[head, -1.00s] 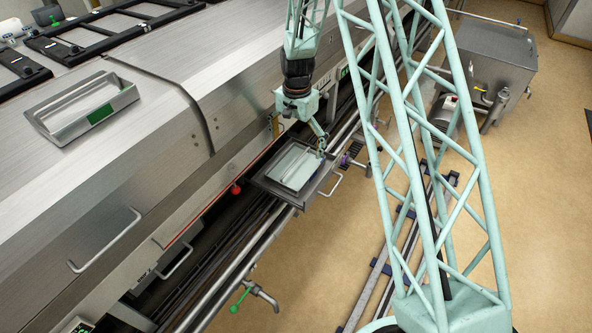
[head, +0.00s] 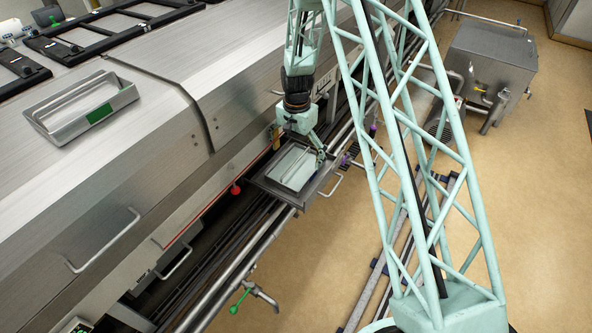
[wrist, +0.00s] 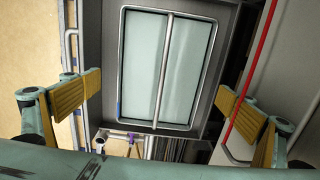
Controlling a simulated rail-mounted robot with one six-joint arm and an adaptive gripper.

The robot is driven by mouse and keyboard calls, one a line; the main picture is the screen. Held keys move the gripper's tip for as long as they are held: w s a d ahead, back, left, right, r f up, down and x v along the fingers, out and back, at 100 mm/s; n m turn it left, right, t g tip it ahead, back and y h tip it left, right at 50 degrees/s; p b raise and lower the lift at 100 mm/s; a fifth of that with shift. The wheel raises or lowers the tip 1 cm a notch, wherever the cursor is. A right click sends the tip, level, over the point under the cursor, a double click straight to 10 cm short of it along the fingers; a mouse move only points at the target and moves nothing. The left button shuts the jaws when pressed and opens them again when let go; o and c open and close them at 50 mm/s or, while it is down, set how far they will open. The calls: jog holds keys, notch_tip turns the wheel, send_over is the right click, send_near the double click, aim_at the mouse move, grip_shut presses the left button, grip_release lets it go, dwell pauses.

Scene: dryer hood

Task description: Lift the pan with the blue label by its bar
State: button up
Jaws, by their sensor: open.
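The pan (head: 287,163) is a shallow metal tray with a pale inside, resting on a dark tray-like ledge (head: 322,187) beside the machine. In the wrist view the pan (wrist: 190,75) fills the middle, and a small blue label (wrist: 119,111) shows on its lower left edge. Its thin bar (wrist: 163,70) runs lengthwise across the top. My gripper (head: 298,143) is over the far end of the pan. In the wrist view my gripper (wrist: 172,93) is open, with yellow-padded fingers spread either side of the pan and nothing between them gripped.
A second pan (head: 75,108) with a green label sits on the sloped steel hood (head: 150,95). A red knob (head: 236,189) and handles stick out of the machine's side. A steel tank (head: 490,65) stands at the back right. The floor (head: 530,210) at right is clear.

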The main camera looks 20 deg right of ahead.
aim_at(296, 171)
jog(key=shift+a+f, duration=0.15)
jog(key=shift+f, duration=2.45)
jog(key=shift+c, duration=0.7)
jog(key=c, duration=0.8)
